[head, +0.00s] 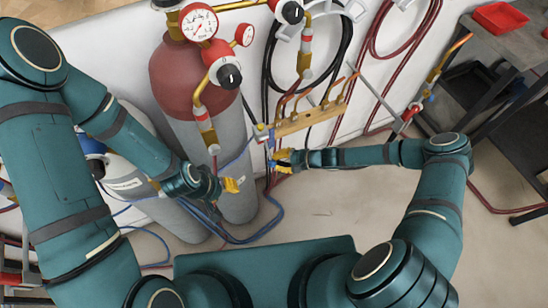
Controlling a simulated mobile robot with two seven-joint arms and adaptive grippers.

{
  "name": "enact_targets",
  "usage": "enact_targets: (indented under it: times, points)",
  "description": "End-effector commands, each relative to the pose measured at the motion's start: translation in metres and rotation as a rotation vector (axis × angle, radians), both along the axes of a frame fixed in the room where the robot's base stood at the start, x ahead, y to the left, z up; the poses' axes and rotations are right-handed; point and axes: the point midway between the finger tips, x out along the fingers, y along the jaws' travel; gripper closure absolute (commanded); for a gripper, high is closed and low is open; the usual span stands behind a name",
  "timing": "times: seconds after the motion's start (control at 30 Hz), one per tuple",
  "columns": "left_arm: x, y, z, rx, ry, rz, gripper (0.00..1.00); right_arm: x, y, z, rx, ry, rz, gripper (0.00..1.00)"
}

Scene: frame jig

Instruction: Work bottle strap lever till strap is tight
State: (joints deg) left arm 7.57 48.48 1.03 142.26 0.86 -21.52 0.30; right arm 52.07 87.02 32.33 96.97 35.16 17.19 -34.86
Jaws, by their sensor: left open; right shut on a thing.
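The tall gas bottle (229,140) has a grey body and a dark red shoulder, and stands upright against the white panel. A small blue and yellow fitting (262,131) sits at its right side, and a thin blue band runs from it toward the bottle; I cannot tell for sure that this is the strap. My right gripper (277,159), with yellow fingertips, is just below this fitting and shut on a small part, likely the lever, mostly hidden by the fingers. My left gripper (233,185) is open and empty in front of the bottle's lower body.
Pressure gauges (199,22) and a regulator top the bottle. A brass manifold (310,118) is right of it, with black and red hoses on the panel. Another grey bottle (160,203) stands left. Blue hoses (262,232) lie on the floor. A dark cart stands at right.

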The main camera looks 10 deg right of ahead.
Motion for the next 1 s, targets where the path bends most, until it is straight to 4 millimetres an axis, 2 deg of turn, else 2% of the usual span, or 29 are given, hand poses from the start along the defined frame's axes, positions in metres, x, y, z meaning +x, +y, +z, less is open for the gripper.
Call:
enact_targets:
  times: [0.03, 0.2, 0.6, 1.0]
  points:
    - [0.000, 0.000, 0.009, -0.001, 0.000, 0.000, 0.53, -0.003, 0.000, 0.008, -0.015, 0.033, 0.008, 1.00]
    - [0.000, 0.001, 0.026, -0.005, -0.002, -0.001, 0.53, -0.016, -0.005, 0.019, -0.065, 0.186, 0.011, 1.00]
    - [-0.001, 0.001, 0.041, -0.008, -0.001, -0.002, 0.53, -0.035, -0.010, 0.041, -0.157, 0.477, 0.009, 1.00]
    - [-0.001, 0.002, 0.044, -0.009, -0.001, -0.002, 0.53, -0.041, -0.013, 0.051, -0.152, 0.480, 0.005, 1.00]
